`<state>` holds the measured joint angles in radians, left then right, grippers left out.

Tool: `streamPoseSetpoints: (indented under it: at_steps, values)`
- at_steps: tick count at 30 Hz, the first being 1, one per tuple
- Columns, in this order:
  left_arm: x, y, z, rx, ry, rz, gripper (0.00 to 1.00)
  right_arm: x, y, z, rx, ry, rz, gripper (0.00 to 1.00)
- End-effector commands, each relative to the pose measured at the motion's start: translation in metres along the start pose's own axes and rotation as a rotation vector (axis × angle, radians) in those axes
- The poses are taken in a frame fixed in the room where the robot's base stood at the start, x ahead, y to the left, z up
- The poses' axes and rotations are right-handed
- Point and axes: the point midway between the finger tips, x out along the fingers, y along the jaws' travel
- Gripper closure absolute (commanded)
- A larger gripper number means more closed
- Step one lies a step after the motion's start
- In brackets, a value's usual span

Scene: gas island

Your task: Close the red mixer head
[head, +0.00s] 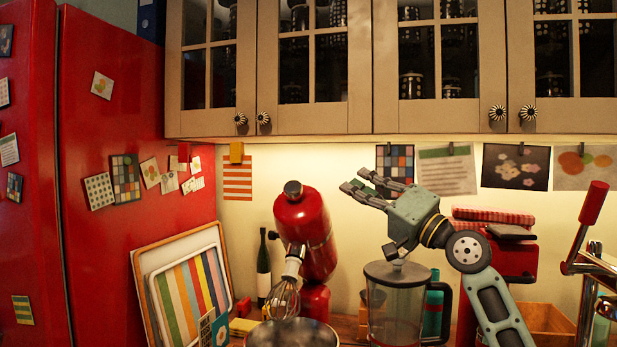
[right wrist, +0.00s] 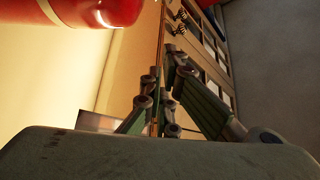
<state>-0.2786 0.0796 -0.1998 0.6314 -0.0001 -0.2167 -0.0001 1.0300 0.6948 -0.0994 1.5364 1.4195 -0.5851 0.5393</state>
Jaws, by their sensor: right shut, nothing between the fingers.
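The red mixer stands on the counter in the head view. Its head (head: 306,232) is tilted up, with a whisk (head: 283,298) hanging over a metal bowl (head: 292,334). My right gripper (head: 352,188) is to the right of the mixer head's top end and at about its height, apart from it. It points left, shut and empty. In the right wrist view the red mixer head (right wrist: 95,10) shows at the top left, and the gripper fingers (right wrist: 160,85) show in the middle. My left gripper is not in view.
A blender jug (head: 397,300) stands below my right gripper. A dark bottle (head: 263,268) is behind the mixer. Striped boards (head: 190,290) lean by the red fridge (head: 120,200) at left. Wall cabinets (head: 315,120) hang above. A red-handled lever (head: 594,203) is at far right.

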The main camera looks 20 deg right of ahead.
Motion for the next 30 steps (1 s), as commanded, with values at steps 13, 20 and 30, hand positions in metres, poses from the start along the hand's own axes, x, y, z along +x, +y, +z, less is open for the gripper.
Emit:
streamPoseSetpoints:
  at_steps: [13, 20, 30]
  values:
    - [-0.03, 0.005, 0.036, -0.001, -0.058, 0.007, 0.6, 0.056, -0.005, -0.002, 0.004, -0.002, -0.001, 1.0]
    - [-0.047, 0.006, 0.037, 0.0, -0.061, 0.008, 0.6, 0.096, -0.003, -0.002, 0.003, -0.001, 0.001, 1.0]
    - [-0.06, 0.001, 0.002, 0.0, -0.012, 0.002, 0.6, 0.091, 0.0, 0.029, -0.002, -0.002, 0.004, 1.0]
